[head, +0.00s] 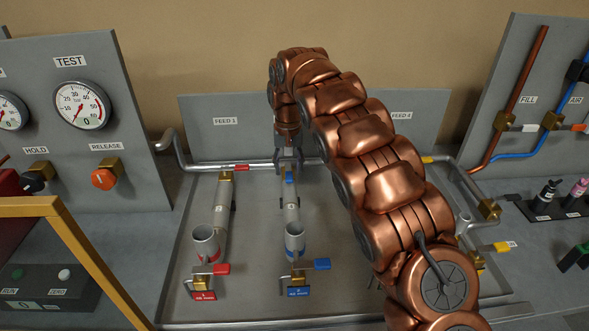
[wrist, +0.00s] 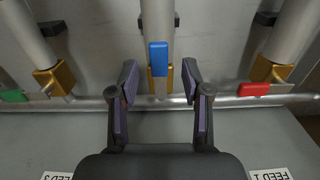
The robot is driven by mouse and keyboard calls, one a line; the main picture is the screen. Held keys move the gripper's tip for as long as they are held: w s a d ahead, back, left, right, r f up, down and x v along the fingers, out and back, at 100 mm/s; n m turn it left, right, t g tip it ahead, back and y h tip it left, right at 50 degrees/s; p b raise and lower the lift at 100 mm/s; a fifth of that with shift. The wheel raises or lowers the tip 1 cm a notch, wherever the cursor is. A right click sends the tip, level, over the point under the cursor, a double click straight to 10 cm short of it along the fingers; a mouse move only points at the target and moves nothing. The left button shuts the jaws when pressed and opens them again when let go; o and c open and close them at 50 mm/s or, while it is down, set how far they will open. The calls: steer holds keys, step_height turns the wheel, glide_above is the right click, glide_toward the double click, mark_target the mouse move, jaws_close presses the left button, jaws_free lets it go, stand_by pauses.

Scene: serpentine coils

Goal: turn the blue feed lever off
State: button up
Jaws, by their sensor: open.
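The blue feed lever (wrist: 159,58) lies in line with its pipe (wrist: 157,20), above the brass valve on the manifold rail. In the wrist view it stands midway between the fingertips of my gripper (wrist: 159,78), with a gap on both sides. In the head view my gripper (head: 290,160) reaches down at the middle feed, and a small part of the blue lever (head: 289,179) shows just below the fingers. My gripper is open and holds nothing.
A red lever (wrist: 254,89) and a green lever (wrist: 12,95) sit crosswise on the neighbouring feeds. A separate blue drain handle (head: 322,264) is at the front of the middle pipe. My copper arm hides much of the right feed. The back panel (head: 345,110) stands close behind.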

mark_target(289, 175)
steer(key=shift+d+f, duration=0.1)
steer(key=shift+f, duration=1)
steer(key=shift+c, duration=0.4)
jaws_close()
